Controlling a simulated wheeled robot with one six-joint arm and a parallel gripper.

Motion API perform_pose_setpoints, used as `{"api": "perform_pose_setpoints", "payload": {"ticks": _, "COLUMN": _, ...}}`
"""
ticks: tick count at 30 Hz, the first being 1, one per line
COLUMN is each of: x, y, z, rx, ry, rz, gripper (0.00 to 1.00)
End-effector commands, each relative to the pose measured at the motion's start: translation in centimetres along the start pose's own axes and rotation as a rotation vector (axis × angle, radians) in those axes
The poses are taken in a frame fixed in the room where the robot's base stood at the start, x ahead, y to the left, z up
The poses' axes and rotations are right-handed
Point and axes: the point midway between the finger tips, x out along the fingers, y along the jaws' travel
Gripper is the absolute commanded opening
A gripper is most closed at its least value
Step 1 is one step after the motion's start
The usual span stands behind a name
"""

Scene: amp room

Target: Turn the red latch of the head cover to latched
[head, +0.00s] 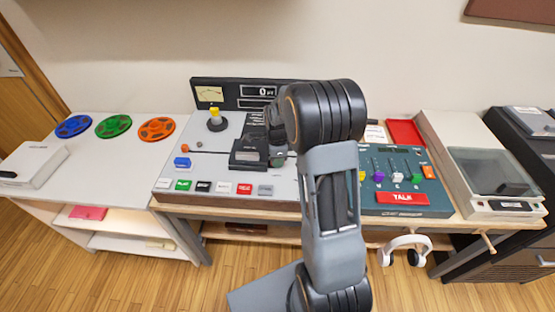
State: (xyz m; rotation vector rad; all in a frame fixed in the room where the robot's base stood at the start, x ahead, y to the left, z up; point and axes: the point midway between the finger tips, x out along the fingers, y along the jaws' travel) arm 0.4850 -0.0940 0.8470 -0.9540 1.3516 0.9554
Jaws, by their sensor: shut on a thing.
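The head cover (248,154) is a dark box on the grey deck of the tape machine, left of my arm. My gripper (277,150) is low at the right side of the cover, pointing down and partly hidden by my own wrist. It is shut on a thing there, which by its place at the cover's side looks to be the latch. No red of the latch shows, so I cannot tell which way it is turned.
The tape machine (180,153) has a yellow-topped spindle (215,118) and a row of coloured buttons along its front. Blue, green and orange reels lie on the left table. A teal mixer (425,185) with a red TALK button stands to the right. White headphones (408,246) hang below.

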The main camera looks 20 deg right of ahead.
Motion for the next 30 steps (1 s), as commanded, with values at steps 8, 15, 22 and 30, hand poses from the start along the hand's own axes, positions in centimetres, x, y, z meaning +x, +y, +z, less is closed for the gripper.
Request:
{"api": "perform_pose_setpoints", "payload": {"ticks": 8, "x": -0.11, "y": -0.28, "z": 0.0, "rx": 0.131, "ry": 0.0, "rz": -0.005, "gripper": 0.0}}
{"api": "perform_pose_setpoints", "payload": {"ticks": 15, "x": -0.12, "y": -0.34, "z": -0.02, "rx": 0.18, "ry": 0.0, "rz": -0.005, "gripper": 0.0}}
{"api": "perform_pose_setpoints", "payload": {"ticks": 22, "x": -0.13, "y": -0.36, "z": -0.03, "rx": 0.191, "ry": -0.001, "rz": -0.005, "gripper": 0.0}}
{"api": "perform_pose_setpoints", "payload": {"ticks": 30, "x": -0.14, "y": -0.37, "z": -0.05, "rx": 0.191, "ry": -0.001, "rz": -0.005, "gripper": 0.24}}
